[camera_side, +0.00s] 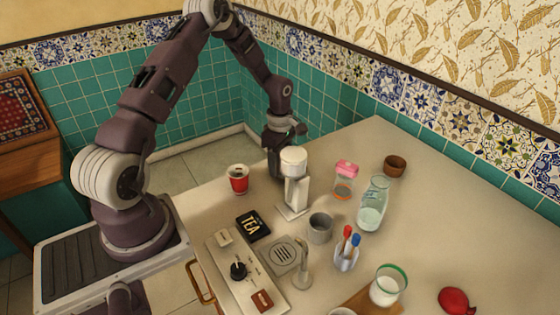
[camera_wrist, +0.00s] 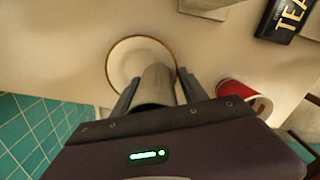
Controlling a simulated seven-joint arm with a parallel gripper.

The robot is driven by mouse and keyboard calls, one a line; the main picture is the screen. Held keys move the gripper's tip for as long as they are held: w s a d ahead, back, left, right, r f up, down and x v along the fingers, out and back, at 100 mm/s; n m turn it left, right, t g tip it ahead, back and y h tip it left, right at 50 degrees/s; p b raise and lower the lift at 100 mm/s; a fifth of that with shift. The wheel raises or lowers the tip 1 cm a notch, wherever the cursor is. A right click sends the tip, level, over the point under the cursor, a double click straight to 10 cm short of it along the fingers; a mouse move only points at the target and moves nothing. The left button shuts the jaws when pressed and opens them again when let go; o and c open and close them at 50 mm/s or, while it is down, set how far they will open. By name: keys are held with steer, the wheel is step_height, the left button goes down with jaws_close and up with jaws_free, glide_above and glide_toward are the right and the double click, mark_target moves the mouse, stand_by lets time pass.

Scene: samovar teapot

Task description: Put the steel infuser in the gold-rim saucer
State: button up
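The steel infuser (camera_wrist: 156,84), a grey cylinder, stands between the two fingers of my gripper (camera_wrist: 157,92) in the wrist view. The fingers are closed against its sides. The gold-rim saucer (camera_wrist: 128,58), cream with a thin gold edge, lies on the counter behind the infuser, which overlaps its near part in the picture. I cannot tell whether the infuser's base touches the saucer or hangs above it. In the side view my gripper (camera_side: 274,160) is low at the counter's far edge, partly behind a white appliance that hides the infuser and saucer.
The white appliance (camera_side: 296,191) stands close to my gripper.

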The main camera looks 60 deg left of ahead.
steer(key=shift+o, duration=0.6)
step_height(320, 180, up, 13)
steer(key=s+d+r+m+t+y, duration=0.1)
steer(key=s+d+r+m, duration=0.4)
steer(key=d+r+m, duration=0.45)
steer(key=s+d+r+m+t, duration=0.2)
steer(key=s+d+r+m, duration=0.2)
steer(key=s, duration=0.6)
steer(key=s+d+r+m+t+h, duration=0.1)
steer(key=s+d+r+m+t, duration=0.1)
steer(key=s+d+m, duration=0.4)
steer(key=s+r+m, duration=0.1)
steer(key=s+m, duration=0.2)
steer(key=s, duration=0.1)
steer(key=shift+s+d+r+t, duration=0.2)
steer(key=shift+d+r+t, duration=0.1)
steer(key=shift+r, duration=0.1)
